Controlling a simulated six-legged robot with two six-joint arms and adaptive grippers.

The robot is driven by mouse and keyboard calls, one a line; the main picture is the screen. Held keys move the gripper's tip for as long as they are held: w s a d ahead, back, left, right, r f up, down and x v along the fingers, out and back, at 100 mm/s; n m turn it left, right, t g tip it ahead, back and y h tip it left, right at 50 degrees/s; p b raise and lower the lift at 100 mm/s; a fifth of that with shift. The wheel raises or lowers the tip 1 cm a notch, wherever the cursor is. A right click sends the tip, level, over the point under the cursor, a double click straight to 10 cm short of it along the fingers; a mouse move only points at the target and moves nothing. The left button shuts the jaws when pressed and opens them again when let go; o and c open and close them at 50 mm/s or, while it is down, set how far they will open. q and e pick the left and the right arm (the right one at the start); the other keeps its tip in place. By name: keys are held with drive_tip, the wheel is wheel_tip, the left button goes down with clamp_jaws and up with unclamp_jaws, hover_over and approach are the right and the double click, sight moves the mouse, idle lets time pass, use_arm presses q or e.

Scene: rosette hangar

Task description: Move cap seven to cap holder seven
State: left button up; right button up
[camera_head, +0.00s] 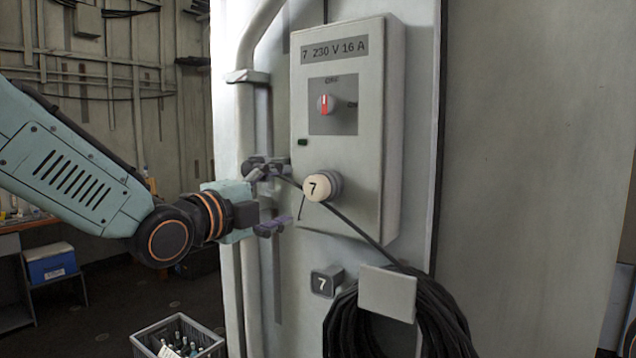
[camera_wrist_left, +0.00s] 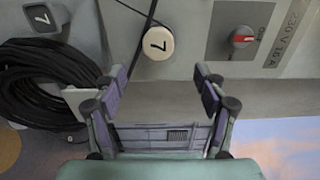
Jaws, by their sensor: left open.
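Cap seven (camera_head: 318,187), a round cream cap marked 7, sits on the lower front of the grey electrical box (camera_head: 386,130). It also shows in the left wrist view (camera_wrist_left: 158,43). Cap holder seven (camera_head: 325,282), a small grey block marked 7, is on the wall below the box; the wrist view shows it at upper left (camera_wrist_left: 44,18). My left gripper (camera_head: 272,199) is open and empty, just left of the cap and apart from it, with its fingers pointing toward the box. My right gripper is not in view.
A coiled black cable (camera_head: 452,325) hangs from a grey bracket (camera_head: 388,293) beside the holder, and a cable strand runs up past the cap. A red-and-white rotary switch (camera_head: 326,104) is above. A crate of bottles (camera_head: 178,332) stands on the floor at lower left.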

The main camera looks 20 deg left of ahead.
sight(313, 189)
use_arm(q)
drive_tip(key=shift+w+a+f, duration=0.1)
drive_tip(key=shift+w, duration=0.05)
drive_tip(key=p+x, duration=0.1)
drive_tip(key=x, duration=0.5)
drive_tip(key=shift+w+p, duration=0.25)
drive_tip(key=shift+p, duration=0.1)
drive_tip(key=shift+x, duration=1.15)
drive_tip(key=shift+f, duration=0.1)
drive_tip(key=shift+b, duration=0.4)
